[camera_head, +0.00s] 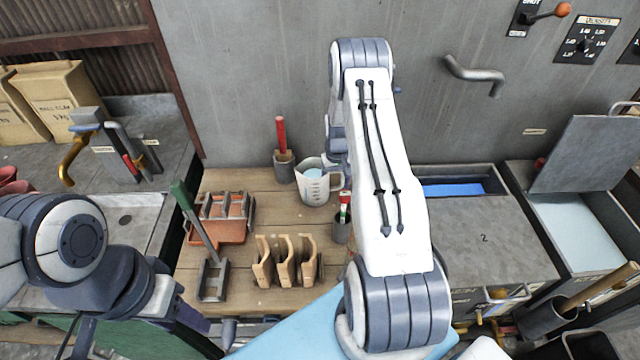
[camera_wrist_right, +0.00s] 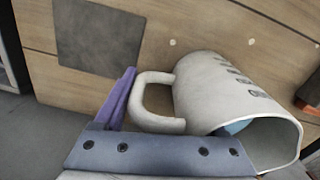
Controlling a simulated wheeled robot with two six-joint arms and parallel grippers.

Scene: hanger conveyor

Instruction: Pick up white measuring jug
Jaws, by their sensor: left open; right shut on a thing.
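The white measuring jug (camera_head: 314,186) stands upright at the back of the wooden bench, with pale blue contents and dark markings. In the right wrist view the jug (camera_wrist_right: 215,88) lies sideways in the picture, its mouth to the lower right. My right gripper (camera_wrist_right: 128,104) is shut on the jug's handle (camera_wrist_right: 147,92); a purple finger shows beside it.
A grey holder with a red-handled tool (camera_head: 283,160) stands left of the jug. A small cup (camera_head: 341,229) with a red-and-green item is in front of it. Wooden forms (camera_head: 285,262), a terracotta rack (camera_head: 222,232) and a green-handled tool (camera_head: 194,216) occupy the bench. The grey wall is close behind.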

